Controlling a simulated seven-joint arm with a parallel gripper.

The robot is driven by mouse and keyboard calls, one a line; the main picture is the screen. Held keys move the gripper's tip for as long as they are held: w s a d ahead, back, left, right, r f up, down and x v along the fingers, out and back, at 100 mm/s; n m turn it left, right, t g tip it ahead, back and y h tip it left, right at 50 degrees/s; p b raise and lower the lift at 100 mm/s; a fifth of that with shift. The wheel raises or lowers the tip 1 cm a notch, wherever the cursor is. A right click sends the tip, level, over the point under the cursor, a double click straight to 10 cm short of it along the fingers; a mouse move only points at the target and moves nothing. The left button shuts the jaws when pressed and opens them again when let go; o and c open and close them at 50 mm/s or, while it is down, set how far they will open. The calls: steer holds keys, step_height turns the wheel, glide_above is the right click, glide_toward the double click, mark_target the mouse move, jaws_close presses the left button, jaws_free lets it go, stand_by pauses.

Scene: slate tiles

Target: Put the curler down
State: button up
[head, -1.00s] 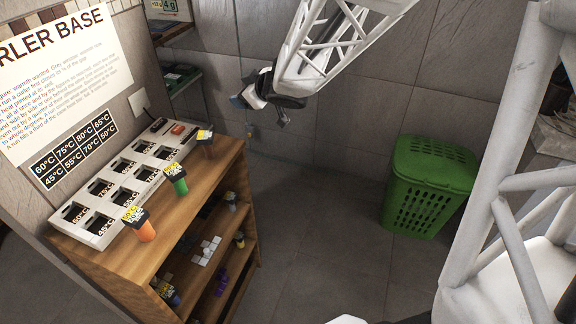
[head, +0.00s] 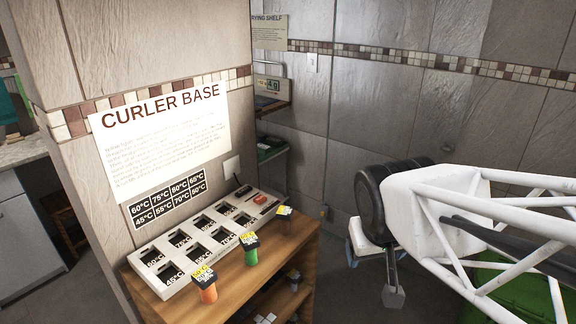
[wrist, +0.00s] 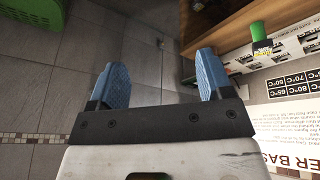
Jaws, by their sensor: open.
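A green basket (head: 492,288) stands on the floor at the right, partly behind my arm. A "Curler Base" sign (head: 163,135) hangs on the wall above the base. A small wall shelf (head: 271,148) is in the corner. Lower shelf levels hold small items.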

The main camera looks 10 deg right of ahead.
steer(key=shift+g+y, duration=0.6)
steer(key=shift+g, duration=0.1)
steer(key=s, duration=0.1)
steer(key=s+a, duration=0.1)
steer(key=s, duration=0.1)
steer(key=s+a, duration=0.1)
steer(key=shift+s+a+f, duration=0.1)
steer(key=shift+s+f, duration=0.05)
steer(key=shift+s, duration=0.2)
stand_by(0.3)
